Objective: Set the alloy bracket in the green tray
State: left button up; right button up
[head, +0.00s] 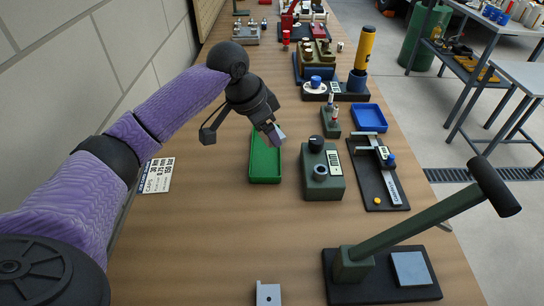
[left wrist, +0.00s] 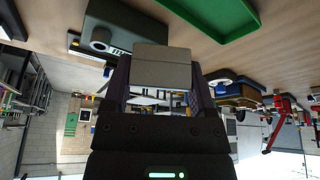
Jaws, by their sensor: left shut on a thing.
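My left gripper (head: 268,130) is shut on a grey angled metal piece, which looks like the alloy bracket (head: 279,135). In the left wrist view the bracket (left wrist: 162,68) sits between the two fingers, showing a bent grey face. The gripper and bracket are in the air above the right side of the green tray (head: 265,178). The tray looks empty where it shows; its far part is hidden by the gripper. The tray also shows at the top of the left wrist view (left wrist: 222,35). My right gripper is not in view.
A green-grey device with a knob (head: 322,187) stands right of the tray, with a blue tray (head: 369,118) beyond. A lever press (head: 420,225) stands at front right. Another light grey bracket (head: 268,293) lies at the front edge. Table left of the tray is mostly clear.

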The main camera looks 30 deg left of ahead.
aim_at(266, 167)
pick_arm(q)
jog(key=shift+m, duration=0.6)
jog(key=a+f+b, duration=0.1)
jog(key=f, duration=0.2)
jog(key=f+b, duration=0.2)
jog(key=f, duration=0.2)
jog(key=w+a+f+b, duration=0.1)
jog(key=f, duration=0.3)
jog(key=shift+w+a+f+b, duration=0.1)
jog(key=shift+a+f+b, duration=0.05)
jog(key=shift+a+b, duration=0.15)
jog(key=shift+f, duration=0.15)
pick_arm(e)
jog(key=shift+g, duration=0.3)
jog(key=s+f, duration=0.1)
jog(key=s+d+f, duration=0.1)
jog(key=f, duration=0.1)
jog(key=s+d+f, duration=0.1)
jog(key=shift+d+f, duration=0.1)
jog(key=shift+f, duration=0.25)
